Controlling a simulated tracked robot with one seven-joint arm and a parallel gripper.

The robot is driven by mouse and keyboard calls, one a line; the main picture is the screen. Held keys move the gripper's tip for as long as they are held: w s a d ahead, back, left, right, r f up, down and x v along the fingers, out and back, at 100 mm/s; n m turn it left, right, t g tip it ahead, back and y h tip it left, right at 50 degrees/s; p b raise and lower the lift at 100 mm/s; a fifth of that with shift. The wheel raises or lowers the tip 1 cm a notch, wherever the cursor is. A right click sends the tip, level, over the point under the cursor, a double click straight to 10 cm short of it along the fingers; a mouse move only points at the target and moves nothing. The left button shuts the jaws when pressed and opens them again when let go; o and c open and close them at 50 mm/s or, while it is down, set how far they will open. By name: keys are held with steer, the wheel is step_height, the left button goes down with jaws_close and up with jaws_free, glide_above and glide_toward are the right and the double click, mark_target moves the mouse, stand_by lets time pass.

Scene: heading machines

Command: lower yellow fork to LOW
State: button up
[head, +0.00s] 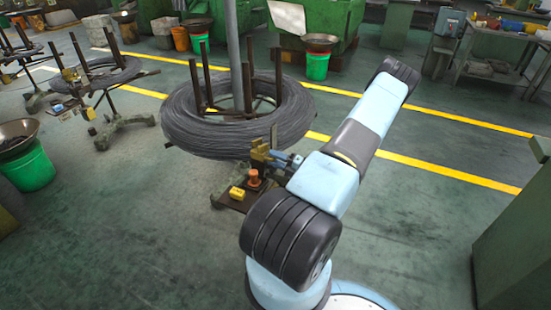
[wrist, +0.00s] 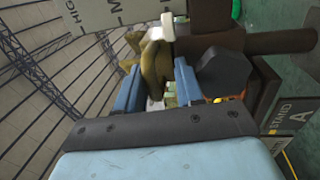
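The yellow fork (wrist: 154,70) stands between the two blue fingers of my gripper (wrist: 157,82) in the wrist view. The fingers are part way together and appear to press on its sides. In the head view the fork (head: 259,152) is small, at the front of the wire coil stand, with my gripper (head: 284,160) at it. A grey plate (wrist: 95,14) with partly cut-off lettering lies behind it; "HIG" reads at its left and an "M" nearer the middle. A white block (wrist: 167,24) shows just above the fork, over the plate's right part.
A dark wire coil (head: 190,125) lies on the stand around upright posts. A yellow block (head: 237,193) and an orange knob (head: 254,178) sit on the stand's base beside my gripper. A "STAND A" sign (wrist: 290,117) shows at right. A green cabinet (head: 515,235) stands at far right.

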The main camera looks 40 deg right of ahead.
steer(key=shift+d, duration=0.1)
steer(key=v, duration=1.3)
steer(key=shift+s+d, duration=0.15)
steer(key=shift+s, duration=0.2)
steer(key=w+a+r+n+g+y, duration=0.3)
steer(key=w+a+r+n+g, duration=0.3)
steer(key=r+n, duration=0.4)
steer(key=w+a+r+n+g+y, duration=0.2)
steer(key=w+a+r+n+g, duration=0.1)
steer(key=a+r+n+g, duration=0.65)
steer(key=s+a+r+n+g+h, duration=0.1)
steer(key=a+r+n+g+h, duration=0.3)
steer(key=a+r+n, duration=0.8)
steer(key=s+a+r+n+t+h, duration=0.3)
steer(key=s+a+r+n+h, duration=0.1)
steer(key=r+n, duration=0.4)
steer(key=s+a+r+n+t+h, duration=0.3)
steer(key=s+a+r+n+h, duration=0.1)
steer(key=s+a+r+n, duration=0.3)
steer(key=s+r+n, duration=0.1)
steer(key=s+n, duration=0.1)
steer(key=n, duration=0.1)
steer(key=shift+s+a+r+t, duration=0.35)
steer(key=shift+r, duration=0.05)
